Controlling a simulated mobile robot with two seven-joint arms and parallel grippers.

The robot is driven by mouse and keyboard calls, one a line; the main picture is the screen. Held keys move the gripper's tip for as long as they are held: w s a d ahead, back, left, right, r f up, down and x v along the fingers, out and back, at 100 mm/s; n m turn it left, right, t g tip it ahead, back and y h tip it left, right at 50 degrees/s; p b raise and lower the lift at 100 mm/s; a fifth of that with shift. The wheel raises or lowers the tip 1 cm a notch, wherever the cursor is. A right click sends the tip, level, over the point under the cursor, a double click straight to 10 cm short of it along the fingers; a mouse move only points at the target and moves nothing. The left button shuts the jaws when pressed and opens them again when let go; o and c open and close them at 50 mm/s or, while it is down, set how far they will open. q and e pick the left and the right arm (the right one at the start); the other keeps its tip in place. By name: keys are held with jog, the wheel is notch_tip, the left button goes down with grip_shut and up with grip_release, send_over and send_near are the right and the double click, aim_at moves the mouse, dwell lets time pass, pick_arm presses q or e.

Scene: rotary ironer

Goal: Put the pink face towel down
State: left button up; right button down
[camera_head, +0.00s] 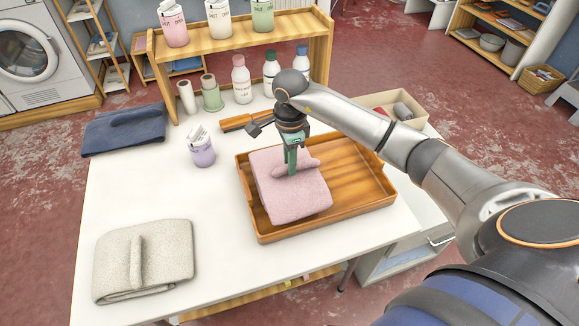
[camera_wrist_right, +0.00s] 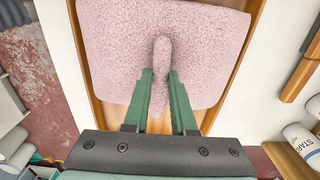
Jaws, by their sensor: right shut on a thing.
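The pink face towel (camera_head: 291,200) is folded and lies in the left part of the wooden tray (camera_head: 364,208) on the white table. My right gripper (camera_head: 292,170) reaches down from above, shut on the raised ridge of the towel. In the right wrist view the green fingers of my right gripper (camera_wrist_right: 163,82) pinch the ridge of the pink towel (camera_wrist_right: 115,45). The towel appears to rest on the tray floor, though its underside is hidden. My left gripper is not in view.
A beige folded towel (camera_head: 165,262) lies front left and a blue one (camera_head: 125,128) back left. The tray's right part is free.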

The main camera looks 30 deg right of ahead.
jog(key=shift+f, duration=1.4)
jog(key=shift+f, duration=0.1)
jog(key=shift+f, duration=0.15)
jog(key=c, duration=0.7)
grip_release()
jog(key=shift+c, duration=0.2)
notch_tip(320, 180, up, 12)
jog(key=shift+r, duration=0.25)
